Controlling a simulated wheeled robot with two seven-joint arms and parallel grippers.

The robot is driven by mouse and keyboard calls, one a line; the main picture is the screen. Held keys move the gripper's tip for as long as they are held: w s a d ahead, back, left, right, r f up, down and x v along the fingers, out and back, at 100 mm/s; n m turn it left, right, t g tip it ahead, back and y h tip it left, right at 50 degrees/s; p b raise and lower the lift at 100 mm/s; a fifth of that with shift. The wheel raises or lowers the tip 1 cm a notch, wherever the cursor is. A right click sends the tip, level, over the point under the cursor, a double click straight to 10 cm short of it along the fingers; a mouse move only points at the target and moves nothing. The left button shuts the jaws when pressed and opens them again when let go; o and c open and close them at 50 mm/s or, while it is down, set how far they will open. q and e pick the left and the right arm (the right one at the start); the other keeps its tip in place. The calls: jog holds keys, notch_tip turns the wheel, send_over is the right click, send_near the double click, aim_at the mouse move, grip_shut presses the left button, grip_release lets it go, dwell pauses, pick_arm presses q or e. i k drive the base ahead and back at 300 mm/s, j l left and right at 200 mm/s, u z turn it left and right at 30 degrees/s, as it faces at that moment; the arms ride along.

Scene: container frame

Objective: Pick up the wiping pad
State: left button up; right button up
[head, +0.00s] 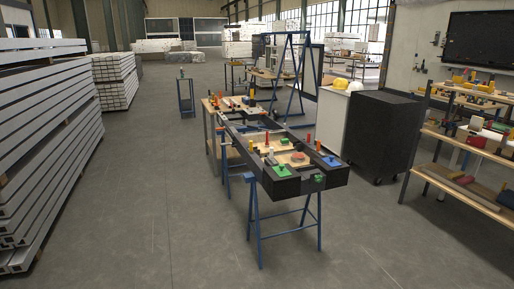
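I cannot tell for certain which thing is the wiping pad at this distance. Small coloured things lie on a long black frame (318,180) that rests on blue trestle legs a few metres ahead. Among them are a flat green piece (281,170) at the near left corner and a flat blue piece (332,161) at the near right. A round reddish-brown piece (297,157) lies on the wooden board between them. Neither of my grippers is in view.
Open grey floor (170,220) lies before the frame and to its left. Stacked white beams (40,140) line the left side. A black cabinet (385,135) stands right of the frame. A loaded shelf rack (460,180) stands at the right edge.

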aim_at(284, 141)
jog(key=i+z, duration=0.1)
jog(key=i, duration=0.4)
jog(key=i+j+z, duration=0.1)
jog(key=i, duration=0.4)
jog(key=i+j+z, duration=0.1)
jog(key=i, duration=0.4)
jog(key=i+j+z, duration=0.1)
jog(key=i, duration=0.4)
jog(key=i+l+z, duration=0.3)
jog(key=z, duration=0.15)
jog(key=i+l+z, duration=0.25)
jog(key=z, duration=0.25)
jog(key=i+z, duration=0.45)
jog(key=i+l+z, duration=0.1)
jog(key=i+z, duration=0.25)
jog(key=i, duration=0.55)
jog(key=i+j+u, duration=0.1)
jog(key=i+u, duration=0.75)
jog(key=i+l+u, duration=0.4)
jog(key=i+j, duration=0.1)
